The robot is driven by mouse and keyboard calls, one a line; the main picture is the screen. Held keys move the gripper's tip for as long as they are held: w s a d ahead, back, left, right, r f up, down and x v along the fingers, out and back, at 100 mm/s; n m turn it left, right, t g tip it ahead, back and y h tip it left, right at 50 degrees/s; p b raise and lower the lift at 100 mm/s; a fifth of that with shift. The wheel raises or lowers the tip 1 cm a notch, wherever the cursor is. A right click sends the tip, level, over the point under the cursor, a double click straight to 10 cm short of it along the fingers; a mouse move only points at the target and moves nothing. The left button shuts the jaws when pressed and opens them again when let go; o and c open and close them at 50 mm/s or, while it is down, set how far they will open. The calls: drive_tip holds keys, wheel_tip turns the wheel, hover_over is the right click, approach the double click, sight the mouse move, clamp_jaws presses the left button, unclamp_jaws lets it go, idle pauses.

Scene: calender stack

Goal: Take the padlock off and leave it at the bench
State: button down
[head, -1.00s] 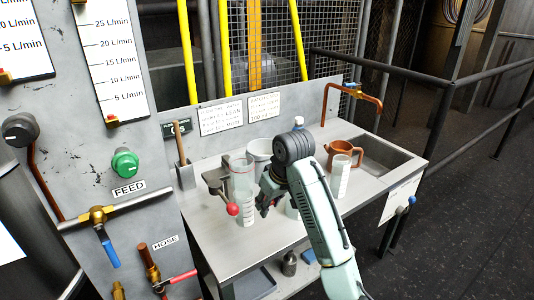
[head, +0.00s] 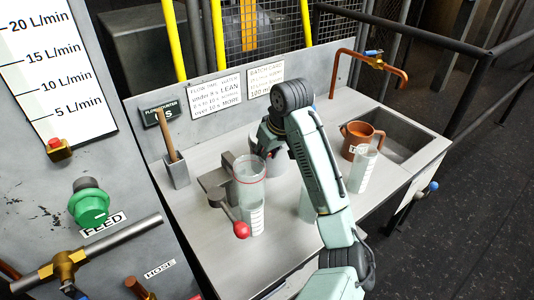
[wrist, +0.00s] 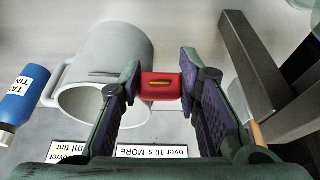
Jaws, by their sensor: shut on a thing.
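A small red padlock (wrist: 160,86) with a brass keyhole plate sits between my fingertips in the wrist view. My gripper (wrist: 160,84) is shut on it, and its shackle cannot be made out. In the head view my gripper (head: 268,142) is over the back of the steel bench (head: 225,265), near the back panel.
A pale mug (wrist: 92,75) is close beside my gripper. A clear measuring cylinder (head: 249,195) with a red-knobbed lever (head: 241,230) stands in front. A copper jug (head: 362,138), a clear beaker (head: 363,170) and a sink (head: 395,135) lie right. The bench's front is clear.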

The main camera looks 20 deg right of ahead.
drive_tip(key=shift+s+d, duration=0.1)
drive_tip(key=shift+s, duration=0.1)
drive_tip(key=shift+f+b, duration=2.55)
drive_tip(key=shift+f, duration=1.7)
drive_tip(key=shift+f+b, duration=0.65)
drive_tip(key=shift+f, duration=0.55)
drive_tip(key=c, duration=1.1)
unclamp_jaws()
drive_tip(key=o, duration=0.3)
